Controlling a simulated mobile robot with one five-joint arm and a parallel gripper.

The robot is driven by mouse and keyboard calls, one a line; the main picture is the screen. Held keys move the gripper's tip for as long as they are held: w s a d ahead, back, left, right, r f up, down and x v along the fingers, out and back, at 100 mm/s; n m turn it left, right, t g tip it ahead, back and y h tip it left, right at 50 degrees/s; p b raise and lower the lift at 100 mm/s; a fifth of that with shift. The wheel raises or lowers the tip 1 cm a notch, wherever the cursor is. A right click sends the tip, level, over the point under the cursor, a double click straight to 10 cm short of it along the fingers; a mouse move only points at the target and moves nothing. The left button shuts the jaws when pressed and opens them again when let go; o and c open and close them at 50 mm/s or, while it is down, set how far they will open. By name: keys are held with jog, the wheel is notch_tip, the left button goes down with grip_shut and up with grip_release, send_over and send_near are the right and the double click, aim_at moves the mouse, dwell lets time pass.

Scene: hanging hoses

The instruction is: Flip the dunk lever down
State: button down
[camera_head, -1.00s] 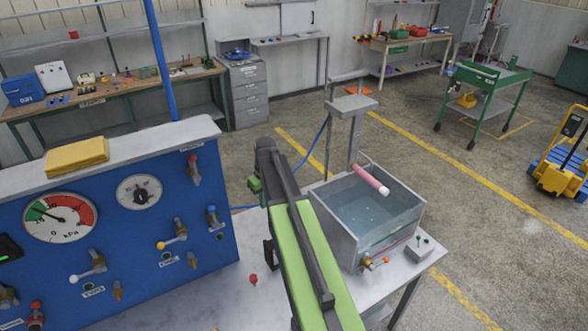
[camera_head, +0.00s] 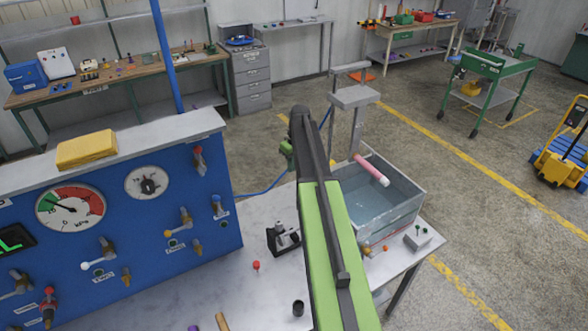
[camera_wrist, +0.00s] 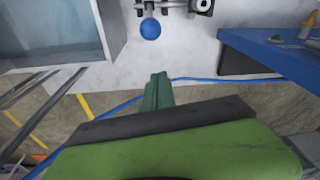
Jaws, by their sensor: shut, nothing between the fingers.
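A lever with a blue ball knob (camera_wrist: 150,29) shows at the top of the wrist view, on a metal fixture; it may be the dunk lever, but no label is readable. In the head view a small fixture with a black bracket (camera_head: 283,240) stands on the bench between the blue panel and the water tank (camera_head: 392,208); I cannot make out the blue knob there. A pink cylinder (camera_head: 371,170) lies over the tank. My gripper (camera_wrist: 157,80) is shut and empty, apart from the blue knob. In the head view my gripper (camera_head: 287,150) is mostly hidden behind my arm.
The blue panel (camera_head: 130,220) with gauges and several valve levers stands at the left. A blue hose (camera_head: 262,188) runs behind the bench. A red knob (camera_head: 256,266) and a black cup (camera_head: 298,308) stand on the bench. A grey post (camera_head: 354,115) rises behind the tank.

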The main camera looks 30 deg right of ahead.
jog(key=s+f+b, duration=0.3)
jog(key=f+b, duration=0.1)
jog(key=f, duration=0.1)
jog(key=shift+f, duration=0.35)
jog(key=shift+d, duration=0.1)
